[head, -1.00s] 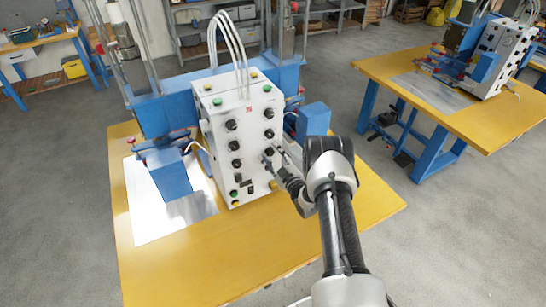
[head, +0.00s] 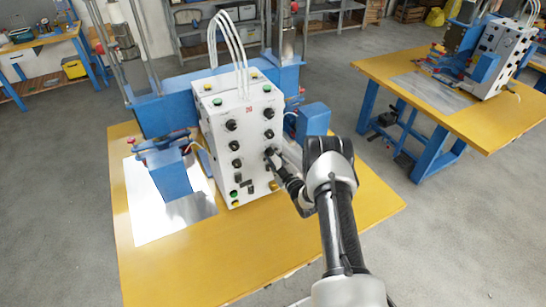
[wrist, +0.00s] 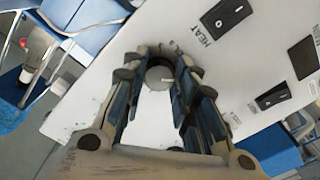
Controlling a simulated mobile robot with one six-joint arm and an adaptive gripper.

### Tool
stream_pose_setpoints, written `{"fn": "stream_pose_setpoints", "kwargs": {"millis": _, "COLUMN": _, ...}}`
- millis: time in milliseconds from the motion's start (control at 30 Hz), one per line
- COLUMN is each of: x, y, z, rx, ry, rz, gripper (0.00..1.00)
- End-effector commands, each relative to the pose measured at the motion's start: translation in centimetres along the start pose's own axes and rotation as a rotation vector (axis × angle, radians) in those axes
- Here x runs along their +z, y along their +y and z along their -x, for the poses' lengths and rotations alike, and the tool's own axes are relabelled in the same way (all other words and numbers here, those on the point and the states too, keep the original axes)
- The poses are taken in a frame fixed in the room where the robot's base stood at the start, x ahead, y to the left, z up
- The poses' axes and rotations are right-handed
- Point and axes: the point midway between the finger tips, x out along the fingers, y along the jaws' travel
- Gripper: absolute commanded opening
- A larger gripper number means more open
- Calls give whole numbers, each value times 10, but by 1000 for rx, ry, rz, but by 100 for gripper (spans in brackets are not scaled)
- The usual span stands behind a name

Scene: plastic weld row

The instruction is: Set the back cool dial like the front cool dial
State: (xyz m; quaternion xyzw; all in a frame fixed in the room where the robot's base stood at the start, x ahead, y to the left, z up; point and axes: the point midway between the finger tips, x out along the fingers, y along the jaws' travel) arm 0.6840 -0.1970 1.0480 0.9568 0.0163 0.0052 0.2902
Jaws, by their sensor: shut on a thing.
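The label beside this dial is partly hidden and seems to end in "OL S". Its pointer mark is too small to read surely.
Black rocker switches, one marked HEAT (wrist: 226,17), lie right of the held dial in the wrist view. A blue block (head: 312,120) stands beside the box. The yellow table (head: 225,250) is clear in front.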

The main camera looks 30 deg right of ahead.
Motion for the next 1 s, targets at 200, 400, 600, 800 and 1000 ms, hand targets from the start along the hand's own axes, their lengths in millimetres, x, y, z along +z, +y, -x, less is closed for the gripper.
{"fn": "stream_pose_setpoints", "kwargs": {"millis": 200, "x": 1, "y": -1, "z": 0, "rx": 0, "ry": -1, "rz": -29, "gripper": 3}}
{"fn": "stream_pose_setpoints", "kwargs": {"millis": 400, "x": 2, "y": -2, "z": 0, "rx": 0, "ry": -1, "rz": -125, "gripper": 3}}
{"fn": "stream_pose_setpoints", "kwargs": {"millis": 600, "x": 3, "y": -3, "z": 0, "rx": 0, "ry": 0, "rz": -289, "gripper": 3}}
{"fn": "stream_pose_setpoints", "kwargs": {"millis": 800, "x": 3, "y": -3, "z": 0, "rx": 0, "ry": 0, "rz": -479, "gripper": 3}}
{"fn": "stream_pose_setpoints", "kwargs": {"millis": 1000, "x": 2, "y": -4, "z": 0, "rx": 0, "ry": -1, "rz": -669, "gripper": 3}}
